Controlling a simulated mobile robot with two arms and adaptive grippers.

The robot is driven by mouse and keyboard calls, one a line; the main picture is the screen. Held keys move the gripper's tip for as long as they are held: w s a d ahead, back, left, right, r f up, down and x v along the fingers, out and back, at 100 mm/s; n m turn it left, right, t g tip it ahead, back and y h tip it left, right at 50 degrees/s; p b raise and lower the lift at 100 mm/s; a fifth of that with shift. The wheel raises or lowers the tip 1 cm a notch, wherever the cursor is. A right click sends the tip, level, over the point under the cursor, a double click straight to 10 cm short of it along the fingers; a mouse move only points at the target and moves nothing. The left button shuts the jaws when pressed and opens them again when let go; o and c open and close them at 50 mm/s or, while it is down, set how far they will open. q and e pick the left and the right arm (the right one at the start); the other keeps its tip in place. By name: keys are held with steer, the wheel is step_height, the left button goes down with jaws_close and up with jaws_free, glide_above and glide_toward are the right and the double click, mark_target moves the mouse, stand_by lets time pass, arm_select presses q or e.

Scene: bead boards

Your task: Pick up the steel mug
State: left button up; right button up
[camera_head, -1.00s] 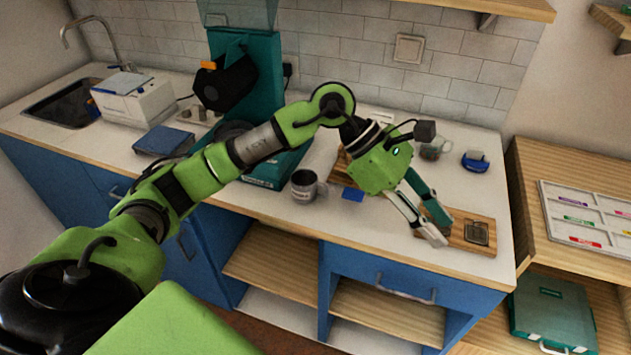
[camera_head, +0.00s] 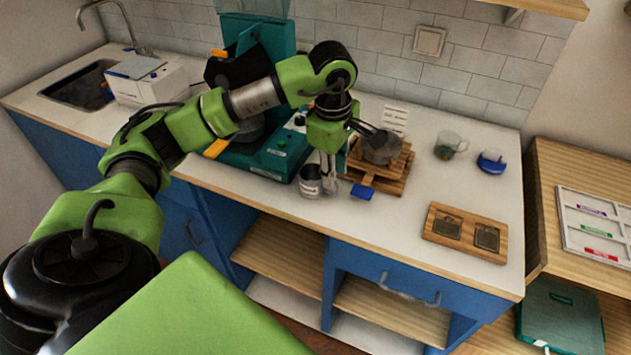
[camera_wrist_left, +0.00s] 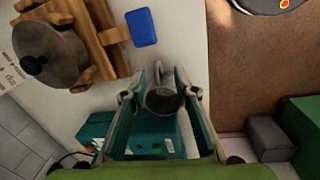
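The steel mug (camera_head: 309,182) stands upright on the white counter near its front edge, beside the teal machine. My left gripper (camera_head: 328,184) points down at the mug's right side, where the handle is. In the left wrist view the mug (camera_wrist_left: 163,101) lies between the two spread fingers of the left gripper (camera_wrist_left: 161,78), with its handle toward the fingertips. The fingers look open, with no clear grip on the mug. Part of the mug's right side and handle is hidden by the fingers in the head view. My right gripper is not in view.
The teal machine (camera_head: 268,154) stands close to the mug's left. A blue block (camera_head: 362,192) and a wooden stand (camera_head: 394,184) with a grey pot (camera_head: 381,149) are to its right. A wooden board (camera_head: 466,234), a glass mug (camera_head: 448,145) and clear counter lie farther right.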

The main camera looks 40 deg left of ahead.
arm_select(q)
steer(key=shift+w+f+p, duration=0.1)
steer(key=shift+f+p, duration=0.25)
steer(key=shift+f, duration=0.2)
steer(key=f, duration=0.2)
steer(key=f+p, duration=0.1)
steer(key=shift+w+a+f, duration=0.25)
steer(key=shift+w+f, duration=0.05)
steer(key=shift+w, duration=0.05)
steer(key=shift+w+f, duration=0.1)
steer(key=shift+f, duration=0.25)
jaws_close()
